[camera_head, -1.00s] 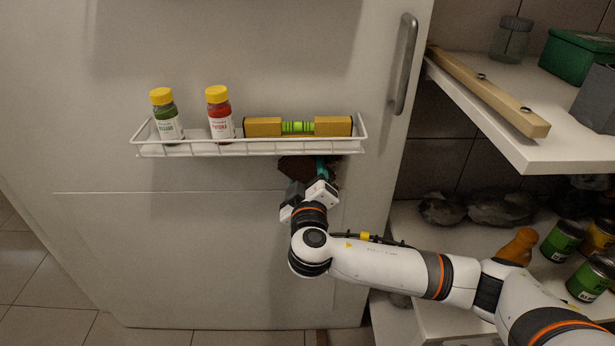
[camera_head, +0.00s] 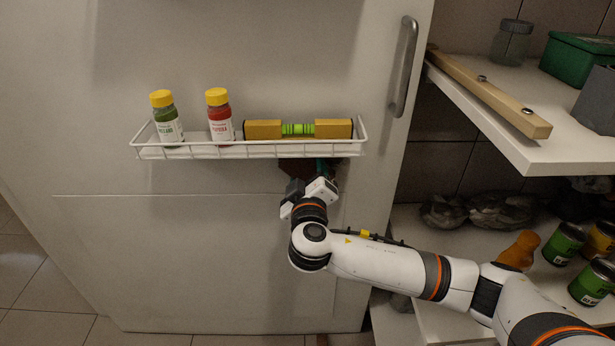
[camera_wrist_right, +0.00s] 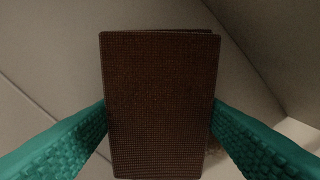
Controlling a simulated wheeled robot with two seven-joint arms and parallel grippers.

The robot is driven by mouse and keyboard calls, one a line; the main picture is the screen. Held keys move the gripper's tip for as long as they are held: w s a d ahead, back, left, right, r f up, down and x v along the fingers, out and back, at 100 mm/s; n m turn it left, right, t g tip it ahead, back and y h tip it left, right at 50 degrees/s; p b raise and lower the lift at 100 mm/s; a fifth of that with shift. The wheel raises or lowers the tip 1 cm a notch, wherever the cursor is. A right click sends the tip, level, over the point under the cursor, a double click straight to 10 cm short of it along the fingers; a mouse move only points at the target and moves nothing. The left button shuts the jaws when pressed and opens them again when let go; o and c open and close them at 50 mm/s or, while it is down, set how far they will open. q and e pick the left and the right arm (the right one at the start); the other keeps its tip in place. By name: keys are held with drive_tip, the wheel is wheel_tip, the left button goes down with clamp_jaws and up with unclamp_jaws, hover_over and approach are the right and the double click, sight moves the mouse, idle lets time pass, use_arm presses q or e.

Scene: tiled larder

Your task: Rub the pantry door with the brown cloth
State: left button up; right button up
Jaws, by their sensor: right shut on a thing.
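The pantry door (camera_head: 230,250) is a large pale panel filling the left and middle of the head view, with a grey vertical handle (camera_head: 404,66) near its right edge. My right gripper (camera_head: 316,175) is just below the door's wire rack, in front of the door. It is shut on the brown cloth (camera_wrist_right: 160,105), a folded dark-brown woven piece held between teal fingers in the right wrist view. In the head view the cloth is mostly hidden by the gripper and rack. I cannot tell whether it touches the door. My left gripper is not in view.
At right, shelves (camera_head: 540,150) hold a wooden bar (camera_head: 490,92), a green box (camera_head: 578,60) and several cans.

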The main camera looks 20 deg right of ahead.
sight(356, 163)
drive_tip(key=shift+w, duration=0.15)
drive_tip(key=shift+d, duration=0.4)
drive_tip(key=d, duration=0.1)
drive_tip(key=s+d, duration=0.1)
drive_tip(key=d, duration=0.2)
drive_tip(key=shift+s+d, duration=0.3)
drive_tip(key=shift+d, duration=0.05)
drive_tip(key=shift+s+d, duration=0.15)
drive_tip(key=shift+d, duration=0.55)
drive_tip(key=shift+s+d, duration=0.25)
drive_tip(key=shift+d, duration=0.8)
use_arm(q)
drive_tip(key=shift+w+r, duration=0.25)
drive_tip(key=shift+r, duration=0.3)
use_arm(e)
drive_tip(key=shift+s+d, duration=0.1)
drive_tip(key=shift+d, duration=0.6)
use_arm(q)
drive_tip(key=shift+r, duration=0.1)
